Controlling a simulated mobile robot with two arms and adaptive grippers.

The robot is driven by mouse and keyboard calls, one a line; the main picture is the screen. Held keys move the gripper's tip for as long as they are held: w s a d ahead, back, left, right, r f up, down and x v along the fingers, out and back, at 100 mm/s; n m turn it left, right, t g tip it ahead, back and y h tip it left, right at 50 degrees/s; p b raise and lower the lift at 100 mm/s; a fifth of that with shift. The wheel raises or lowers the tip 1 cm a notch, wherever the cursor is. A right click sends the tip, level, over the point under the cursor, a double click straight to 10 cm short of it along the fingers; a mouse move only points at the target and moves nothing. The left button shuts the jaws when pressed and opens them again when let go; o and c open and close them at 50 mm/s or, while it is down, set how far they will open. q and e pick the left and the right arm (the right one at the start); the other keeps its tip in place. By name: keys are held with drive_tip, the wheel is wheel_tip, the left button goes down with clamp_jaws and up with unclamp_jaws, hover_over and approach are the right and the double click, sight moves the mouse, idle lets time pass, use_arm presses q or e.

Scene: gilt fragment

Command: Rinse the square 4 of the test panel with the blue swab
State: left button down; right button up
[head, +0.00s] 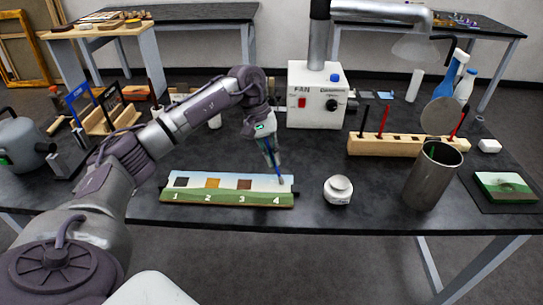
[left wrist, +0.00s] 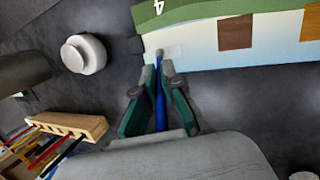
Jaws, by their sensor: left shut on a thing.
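The test panel (head: 225,202) lies on the dark table in front of me, numbered 1 to 4. Squares 1, 2 and 3 are dark grey, ochre and brown. Square 4 (left wrist: 172,52) is a pale patch above its number in the head view. My left gripper (head: 269,150) is shut on the blue swab (left wrist: 160,104), which points down at the panel. The swab's tip (left wrist: 160,54) is at the pale patch of square 4; whether it touches I cannot tell. My right gripper is not in view.
A white jar (head: 338,190) stands right of the panel, then a metal can (head: 432,180). Behind is a wooden rack (head: 380,146) with red and black-handled swabs. A small landscape picture (head: 504,187) lies far right. A fan box (head: 316,98) stands at the back.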

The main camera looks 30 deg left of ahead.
use_arm(q)
drive_tip(key=shift+s+a, duration=0.3)
drive_tip(key=shift+a, duration=0.2)
drive_tip(key=shift+s+a, duration=0.3)
drive_tip(key=shift+a, duration=0.2)
drive_tip(key=shift+w+d, duration=0.35)
drive_tip(key=shift+d, duration=0.2)
drive_tip(key=shift+w+d, duration=0.35)
drive_tip(key=shift+d, duration=0.2)
drive_tip(key=shift+s+a+b, duration=0.35)
drive_tip(key=shift+a, duration=0.2)
drive_tip(key=shift+s+a+b, duration=0.3)
drive_tip(key=shift+s+a, duration=0.05)
drive_tip(key=shift+a, duration=0.2)
drive_tip(key=shift+w+d, duration=0.35)
drive_tip(key=shift+d, duration=0.25)
drive_tip(key=shift+w+d, duration=0.35)
drive_tip(key=shift+d, duration=0.2)
drive_tip(key=shift+a, duration=0.15)
drive_tip(key=shift+s+a+b, duration=0.3)
drive_tip(key=shift+s+a, duration=0.4)
drive_tip(key=shift+a, duration=0.3)
drive_tip(key=shift+w+d, duration=0.35)
drive_tip(key=shift+d, duration=0.2)
drive_tip(key=shift+w+d, duration=0.35)
drive_tip(key=shift+d, duration=0.2)
